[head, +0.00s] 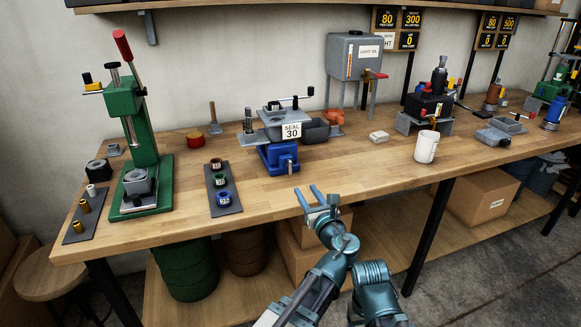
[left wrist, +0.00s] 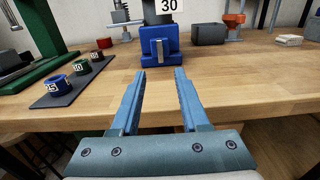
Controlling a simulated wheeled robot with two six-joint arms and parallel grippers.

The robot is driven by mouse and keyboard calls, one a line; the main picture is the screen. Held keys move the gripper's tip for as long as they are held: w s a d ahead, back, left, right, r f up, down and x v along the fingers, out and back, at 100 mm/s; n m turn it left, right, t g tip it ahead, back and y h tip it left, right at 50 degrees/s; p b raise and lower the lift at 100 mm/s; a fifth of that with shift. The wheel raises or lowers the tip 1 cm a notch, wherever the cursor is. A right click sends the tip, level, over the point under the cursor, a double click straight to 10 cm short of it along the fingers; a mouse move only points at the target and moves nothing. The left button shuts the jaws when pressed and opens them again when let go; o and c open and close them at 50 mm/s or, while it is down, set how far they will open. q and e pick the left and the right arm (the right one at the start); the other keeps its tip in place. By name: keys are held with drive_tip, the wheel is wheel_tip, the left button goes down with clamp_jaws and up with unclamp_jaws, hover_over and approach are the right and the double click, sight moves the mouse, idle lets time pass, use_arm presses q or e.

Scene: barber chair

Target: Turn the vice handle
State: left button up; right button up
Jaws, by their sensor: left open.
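A blue vice (head: 278,156) stands at the front part of the wooden workbench, with a grey block marked "SEAL 30" above it. Its handle (head: 290,166) is a small bar on the front face. In the left wrist view the vice (left wrist: 174,47) is straight ahead, and the grey handle (left wrist: 160,51) stands about upright. My left gripper (head: 305,190) is open and empty, just in front of the vice near the bench's front edge. In the left wrist view its fingertips (left wrist: 159,73) point at the handle, apart from it. My right gripper is not in view.
A dark mat (head: 226,204) with several numbered rings lies left of the vice. A green press (head: 148,190) stands farther left. A white cup (head: 427,147) and a small white block (head: 379,137) are to the right. The bench top (head: 352,182) just right of the vice is clear.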

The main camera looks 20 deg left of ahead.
sight(291, 167)
use_arm(q)
drive_tip(key=x, duration=1.3)
drive_tip(key=shift+w+a, duration=0.3)
clamp_jaws()
